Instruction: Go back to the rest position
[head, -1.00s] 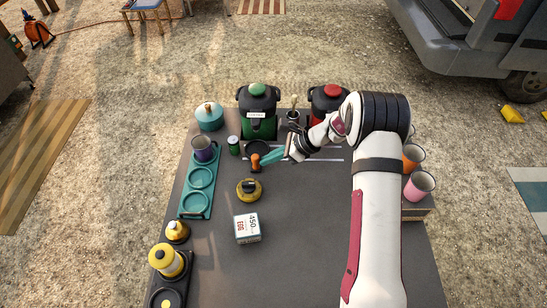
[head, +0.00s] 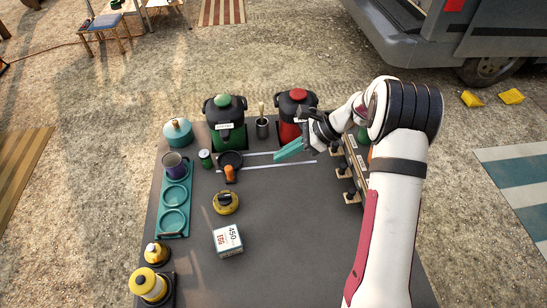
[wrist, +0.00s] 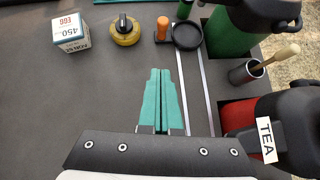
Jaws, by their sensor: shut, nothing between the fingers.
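My gripper (head: 289,150) has teal fingers pressed together with nothing between them. In the head view it hangs over the back right of the dark table (head: 285,215), in front of the red-and-black urn (head: 290,112). In the wrist view the shut fingers (wrist: 161,92) point across the table, left of two pale lines. The urn beside them there carries a TEA label (wrist: 267,140).
A green urn (head: 227,122) and a utensil cup (head: 262,128) stand at the back. A black pan, orange-handled tool (head: 230,174), yellow timer (head: 226,202) and white box (head: 228,240) stand left. A teal tray (head: 174,208) lines the left edge. The middle front is clear.

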